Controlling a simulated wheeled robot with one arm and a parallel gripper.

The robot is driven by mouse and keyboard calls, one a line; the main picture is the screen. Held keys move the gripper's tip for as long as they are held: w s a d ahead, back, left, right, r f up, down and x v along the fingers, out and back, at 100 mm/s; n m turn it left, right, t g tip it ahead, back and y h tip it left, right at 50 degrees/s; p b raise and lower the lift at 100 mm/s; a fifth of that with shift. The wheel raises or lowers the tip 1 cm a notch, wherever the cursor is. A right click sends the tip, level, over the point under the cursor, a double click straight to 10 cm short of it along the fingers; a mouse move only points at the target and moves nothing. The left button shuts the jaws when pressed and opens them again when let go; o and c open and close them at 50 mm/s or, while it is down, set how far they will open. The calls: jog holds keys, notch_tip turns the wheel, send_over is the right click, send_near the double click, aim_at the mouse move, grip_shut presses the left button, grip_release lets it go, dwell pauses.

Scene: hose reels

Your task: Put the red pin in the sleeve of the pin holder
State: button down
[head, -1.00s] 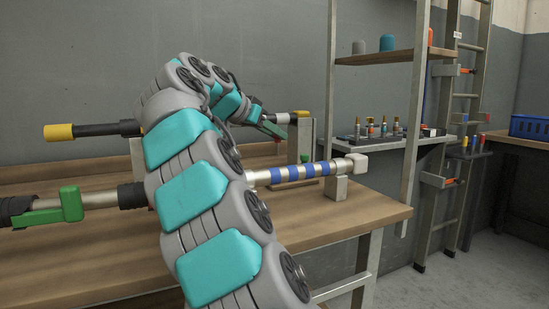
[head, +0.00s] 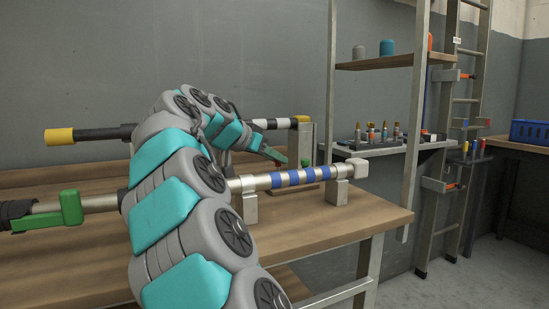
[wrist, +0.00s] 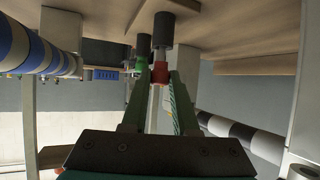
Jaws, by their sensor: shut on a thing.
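The red pin (wrist: 158,72) is between the tips of my gripper (wrist: 159,78), which is shut on it, in the wrist view. That view is upside down, with the bench at the top. Two dark sleeves of the pin holder (wrist: 163,30) stand on the bench. The red pin is in line with the nearer sleeve, close to its mouth; I cannot tell whether its end is inside. A green pin (wrist: 140,63) is at the other sleeve, and its green top shows in the head view (head: 306,162). My gripper (head: 279,160) is behind the blue-striped pipe there.
The blue-striped pipe (head: 300,177) lies on grey supports (head: 338,190) in front of my gripper. A yellow-capped black-and-white bar (head: 272,124) lies behind it. A shelf with small items (head: 380,146) stands to the right.

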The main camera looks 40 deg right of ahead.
jog(key=shift+f, duration=0.15)
jog(key=shift+f+b, duration=0.35)
jog(key=shift+b, duration=0.05)
jog(key=shift+f, duration=0.15)
jog(key=c, duration=0.7)
grip_release()
jog(key=shift+r, duration=0.3)
jog(key=v, duration=1.2)
jog(key=shift+a+r+p, duration=0.1)
jog(key=shift+r+p, duration=0.2)
jog(key=shift+r, duration=0.05)
